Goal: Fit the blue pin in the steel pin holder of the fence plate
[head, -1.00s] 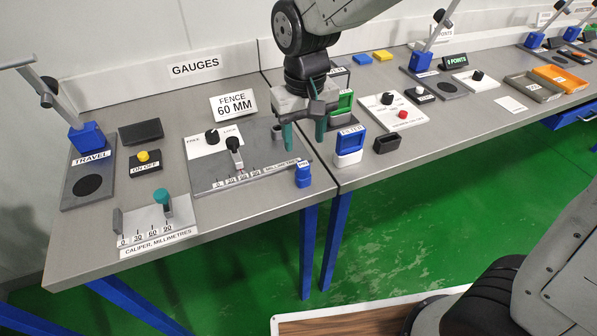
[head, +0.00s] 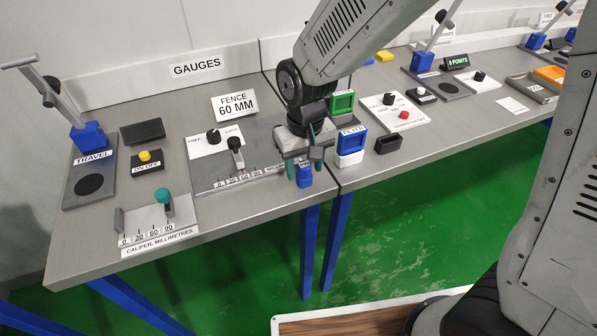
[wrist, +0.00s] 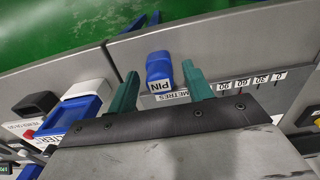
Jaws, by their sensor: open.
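The blue pin (head: 304,176), labelled PIN, stands on the table just off the front right corner of the fence plate (head: 203,182). My gripper (head: 304,168) is over the pin, with one finger on either side of it. In the wrist view the pin (wrist: 159,68) lies between the two green fingertips (wrist: 162,82), with gaps on both sides. The gripper is open and holds nothing. The steel pin holder at the plate's right end is hidden behind my gripper in the head view.
A black fence lever (head: 236,152) and a free/lock knob (head: 213,136) stand on the plate. The caliper (head: 158,226) is at front left. The blue and white filter block (head: 350,147) stands close right of my gripper. The table's front edge is near the pin.

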